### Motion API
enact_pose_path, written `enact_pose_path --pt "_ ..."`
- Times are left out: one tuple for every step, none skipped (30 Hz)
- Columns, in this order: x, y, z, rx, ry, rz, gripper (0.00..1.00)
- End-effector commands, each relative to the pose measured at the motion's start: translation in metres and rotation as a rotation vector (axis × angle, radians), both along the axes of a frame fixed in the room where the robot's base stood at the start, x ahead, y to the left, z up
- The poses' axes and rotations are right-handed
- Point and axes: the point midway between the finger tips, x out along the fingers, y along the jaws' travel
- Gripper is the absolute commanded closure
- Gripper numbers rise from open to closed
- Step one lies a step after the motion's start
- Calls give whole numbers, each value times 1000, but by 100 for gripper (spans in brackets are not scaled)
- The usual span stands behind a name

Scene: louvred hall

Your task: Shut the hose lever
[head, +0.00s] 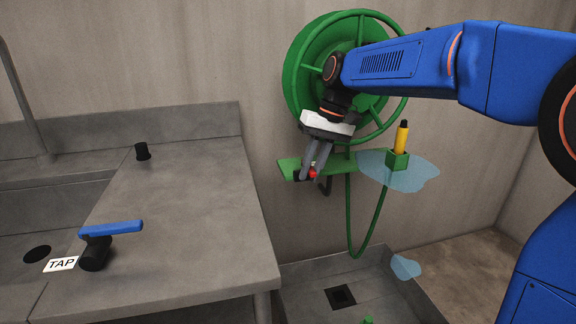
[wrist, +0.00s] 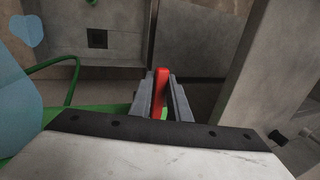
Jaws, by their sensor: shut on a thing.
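The red hose lever (wrist: 161,88) stands between the two fingers of my gripper (wrist: 163,100) in the wrist view, and the fingers are shut on it. In the head view my gripper (head: 315,165) reaches down in front of the green hose reel (head: 297,72), and only a small red part of the lever (head: 312,172) shows between the fingers. The lever is at the left part of a green shelf (head: 288,167) below the reel. A dark fitting sits beside it. The lever's base is mostly hidden by the fingers.
A blue-handled tap lever (head: 112,228) with a TAP label (head: 61,264) is on the grey counter (head: 190,220) at left. A yellow nozzle (head: 402,137) stands in a green holder (head: 397,161). A green hose (head: 360,245) hangs below. Pale blue patches (head: 425,177) show near the holder.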

Motion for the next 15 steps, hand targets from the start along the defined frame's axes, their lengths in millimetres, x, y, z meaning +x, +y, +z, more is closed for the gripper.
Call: enact_pose_path --pt "1 0 1 1 -3 4 100" --pt "1 0 1 1 -4 4 100" --pt "1 0 1 1 -4 3 77" --pt "1 0 1 1 -4 3 69" --pt "1 0 1 1 -3 3 62" --pt "1 0 0 1 -3 3 62" --pt "1 0 0 1 -3 2 62" --pt "1 0 0 1 -3 2 62" --pt "1 0 0 0 -2 3 62" --pt "1 0 0 0 -2 3 62" --pt "1 0 0 0 -2 3 62" --pt "1 0 0 0 -2 3 62" --pt "1 0 1 0 -2 3 62" --pt "1 0 1 0 -2 3 62" --pt "1 0 3 0 -2 3 62"
